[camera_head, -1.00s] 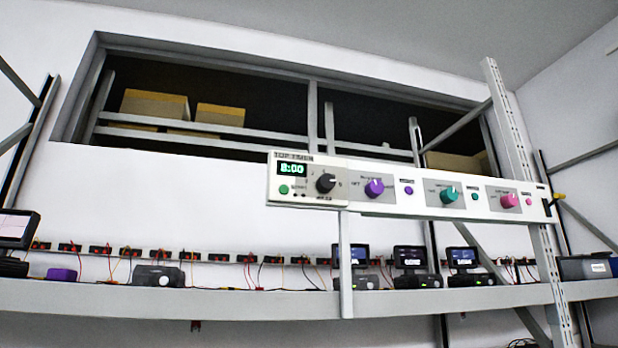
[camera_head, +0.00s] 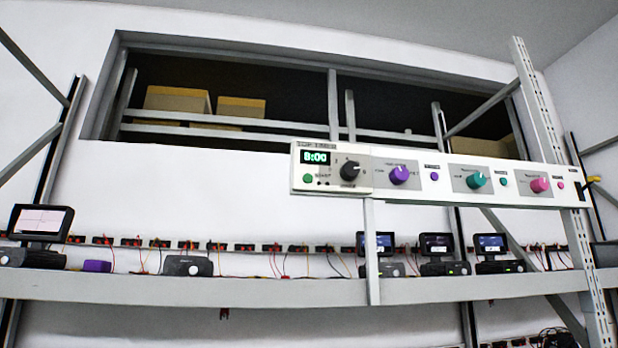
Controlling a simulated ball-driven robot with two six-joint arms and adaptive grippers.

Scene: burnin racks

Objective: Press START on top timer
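The top timer (camera_head: 331,168) is the white box at the left end of a long control panel, mounted on the rack above the shelf. Its display (camera_head: 315,157) shows 8:00 in green digits. The green START button (camera_head: 308,178) sits below the display, with a black knob (camera_head: 350,172) to its right. Neither of my grippers is in view, and nothing touches the timer.
The panel continues right with a purple knob (camera_head: 399,174), a teal knob (camera_head: 476,180) and a pink knob (camera_head: 540,185). The grey shelf (camera_head: 250,290) below carries monitors, small devices and wires. A perforated upright (camera_head: 545,130) stands at right.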

